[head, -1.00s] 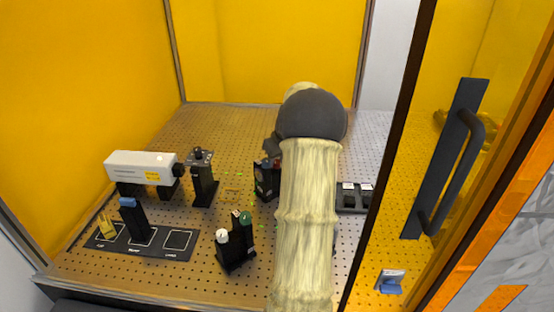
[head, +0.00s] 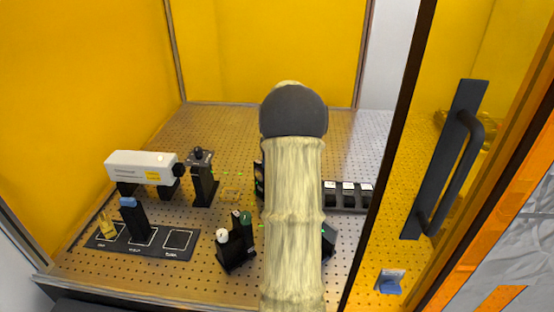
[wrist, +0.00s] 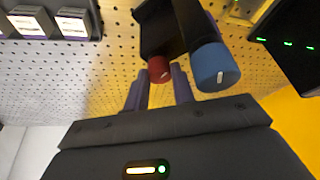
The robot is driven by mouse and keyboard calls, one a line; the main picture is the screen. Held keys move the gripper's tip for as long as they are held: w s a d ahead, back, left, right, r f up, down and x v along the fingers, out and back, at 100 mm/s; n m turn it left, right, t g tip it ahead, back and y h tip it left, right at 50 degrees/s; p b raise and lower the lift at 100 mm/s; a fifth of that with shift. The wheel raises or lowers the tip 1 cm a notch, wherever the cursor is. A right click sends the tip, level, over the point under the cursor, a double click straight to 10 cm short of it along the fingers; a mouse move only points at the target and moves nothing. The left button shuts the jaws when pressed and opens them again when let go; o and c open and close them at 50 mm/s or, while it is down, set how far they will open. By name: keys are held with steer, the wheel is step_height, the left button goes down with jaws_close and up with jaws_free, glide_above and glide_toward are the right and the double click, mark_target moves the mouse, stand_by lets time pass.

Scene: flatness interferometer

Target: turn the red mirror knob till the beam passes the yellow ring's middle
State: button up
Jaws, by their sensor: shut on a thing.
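The red mirror knob (wrist: 159,69) sits on a dark mount (wrist: 160,28) in the wrist view, beside a blue knob (wrist: 211,66). My gripper (wrist: 160,86) has its two grey-purple fingers on either side of the red knob and is shut on it. In the head view my arm hides the gripper and the red knob. Short green beam marks (wrist: 288,43) show on a dark surface at the right of the wrist view. I cannot make out the yellow ring in either view.
A white laser box (head: 143,168) stands at the left, with a black post mount (head: 203,178) next to it. A mount with white and green knobs (head: 236,247) stands left of my arm. Small labelled modules (head: 348,195) sit at right. A door handle (head: 455,160) is far right.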

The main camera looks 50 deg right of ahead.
steer(key=shift+a+m+g+h+p, duration=0.1)
steer(key=shift+m+g+h+p, duration=0.35)
steer(key=shift+m, duration=1.15)
steer(key=o, duration=0.7)
steer(key=shift+r, duration=0.1)
steer(key=b+v, duration=0.1)
steer(key=v, duration=1.6)
steer(key=shift+s+a, duration=0.15)
steer(key=shift+s, duration=0.05)
